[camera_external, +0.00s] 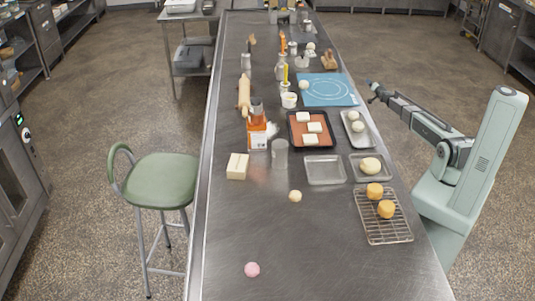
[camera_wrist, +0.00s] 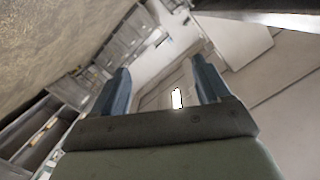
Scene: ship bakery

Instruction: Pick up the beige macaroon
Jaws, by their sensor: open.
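A small beige macaroon (camera_external: 295,196) lies alone on the steel table, right of the middle, in front of the empty metal tray. A pink macaroon (camera_external: 252,269) lies nearer the front of the table. My gripper (camera_external: 372,91) is raised at the right side, near the blue mat, well away from the beige macaroon. In the wrist view my gripper (camera_wrist: 160,85) shows two blue fingers spread apart with nothing between them. That view faces the room, and no macaroon shows in it.
A wire rack (camera_external: 378,232) with two orange cakes stands right of the beige macaroon. A green stool (camera_external: 160,180) is left. The table's front is mostly clear.

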